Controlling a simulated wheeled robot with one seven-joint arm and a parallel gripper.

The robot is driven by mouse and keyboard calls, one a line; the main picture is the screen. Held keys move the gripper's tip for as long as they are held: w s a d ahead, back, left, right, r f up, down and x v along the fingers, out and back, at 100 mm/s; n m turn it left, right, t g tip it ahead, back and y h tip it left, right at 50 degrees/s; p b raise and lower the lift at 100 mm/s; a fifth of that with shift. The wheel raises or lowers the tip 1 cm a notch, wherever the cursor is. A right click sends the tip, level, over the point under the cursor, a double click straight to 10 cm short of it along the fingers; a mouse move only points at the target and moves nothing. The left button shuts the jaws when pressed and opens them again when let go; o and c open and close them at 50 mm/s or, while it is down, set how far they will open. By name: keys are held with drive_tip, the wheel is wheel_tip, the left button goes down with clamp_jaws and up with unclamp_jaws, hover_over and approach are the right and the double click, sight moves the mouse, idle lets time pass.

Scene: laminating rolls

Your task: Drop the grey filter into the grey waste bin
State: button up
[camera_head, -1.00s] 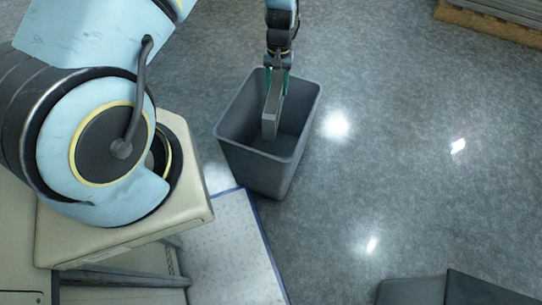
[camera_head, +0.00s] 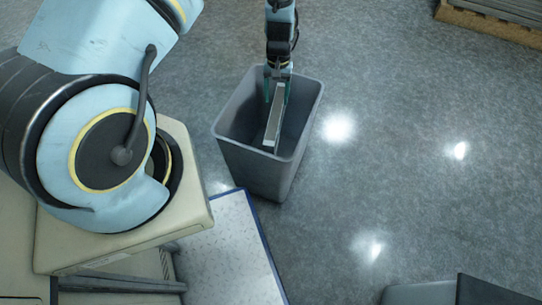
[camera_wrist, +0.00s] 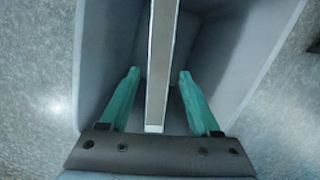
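The grey filter (camera_head: 274,115) is a long, thin bar with a pale edge. It is inside the mouth of the grey waste bin (camera_head: 233,155), within its walls, and tilted in the head view. My gripper (camera_head: 277,92) is over the bin with its green fingers pointing down into it. In the wrist view the fingers (camera_wrist: 159,74) stand apart on either side of the filter (camera_wrist: 160,60), with a visible gap on both sides. The gripper looks open. Whether the filter touches the bin's floor or wall is unclear.
A pale mat with a blue edge (camera_head: 230,250) lies just in front of the bin. A grey box-like object (camera_head: 420,294) is at the lower right edge. A stack on a wooden pallet (camera_head: 490,20) is at the upper right.

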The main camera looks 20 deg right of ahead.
drive_tip(key=shift+o, duration=1.4)
wheel_tip(320, 180, up, 11)
drive_tip(key=w, duration=0.1)
drive_tip(key=shift+w+d+f, duration=0.15)
drive_tip(key=shift+w+d, duration=0.05)
drive_tip(key=shift+d, duration=0.2)
